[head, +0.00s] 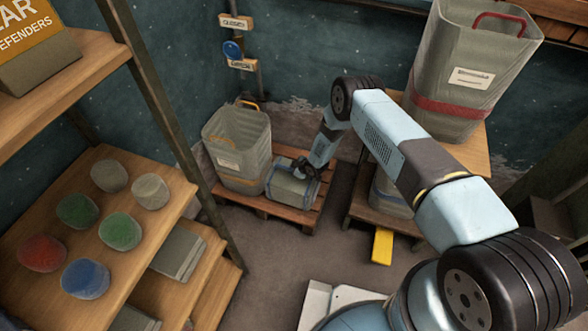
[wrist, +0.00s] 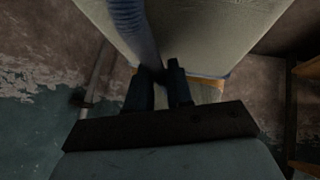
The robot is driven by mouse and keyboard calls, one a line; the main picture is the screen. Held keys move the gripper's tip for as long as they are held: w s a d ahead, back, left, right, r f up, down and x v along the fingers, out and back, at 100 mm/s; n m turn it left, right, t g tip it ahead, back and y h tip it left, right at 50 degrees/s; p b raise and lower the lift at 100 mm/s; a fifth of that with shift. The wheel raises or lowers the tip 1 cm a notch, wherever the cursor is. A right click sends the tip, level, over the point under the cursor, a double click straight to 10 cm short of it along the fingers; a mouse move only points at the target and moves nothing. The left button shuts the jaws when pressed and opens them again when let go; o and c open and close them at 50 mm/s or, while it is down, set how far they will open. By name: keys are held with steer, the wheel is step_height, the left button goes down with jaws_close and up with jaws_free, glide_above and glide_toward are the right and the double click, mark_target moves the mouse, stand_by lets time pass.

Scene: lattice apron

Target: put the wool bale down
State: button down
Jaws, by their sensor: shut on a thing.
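The wool bale (head: 292,188) is a grey-green block with blue straps. It is at the wooden pallet (head: 262,207), right beside a tall grey bin (head: 240,150). I cannot tell whether its underside touches the slats. My gripper (head: 305,169) is at the top of the bale, shut on it. In the wrist view, the bale (wrist: 220,30) fills the top, and a blue strap (wrist: 130,22) runs down to the dark fingers of my gripper (wrist: 160,90). The bale's underside is hidden in the head view.
On the left, a wooden shelf (head: 150,212) holds several coloured round lumps. On the right, a large bin with a red band (head: 470,70) stands on a wooden stand. A yellow piece (head: 382,246) is below it. Grey floor (head: 262,255) lies open in front of the pallet.

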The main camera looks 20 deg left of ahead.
steer(key=shift+a+f, duration=0.1)
steer(key=shift+f, duration=0.8)
steer(key=c, duration=1)
jaws_free()
steer(key=shift+f, duration=0.1)
steer(key=v, duration=1.2)
